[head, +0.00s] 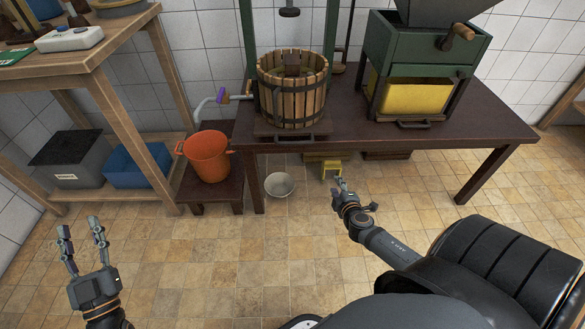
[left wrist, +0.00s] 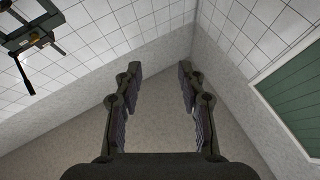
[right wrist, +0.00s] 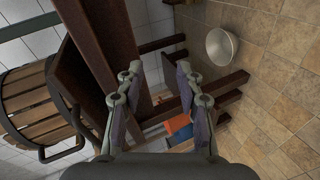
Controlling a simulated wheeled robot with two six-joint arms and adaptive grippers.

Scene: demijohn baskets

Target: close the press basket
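The press basket (head: 290,98), a round tub of upright wooden slats with dark hoops, stands upright on the dark table. The basket also shows at the left of the right wrist view (right wrist: 25,105). My left gripper (head: 81,228) is open and empty at lower left, far from the basket; its wrist view shows the fingers (left wrist: 160,78) apart. My right gripper (head: 341,183) is open and empty, in front of and below the table edge; its fingers (right wrist: 158,70) are apart.
The dark table (head: 410,139) also carries a green mill (head: 422,50) with a yellow bin (head: 415,97). An orange bucket (head: 207,157) stands left of the table beneath a spout (head: 205,104). A metal bowl (head: 280,185) is on the floor. A wooden shelf (head: 90,62) stands left. The front floor is clear.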

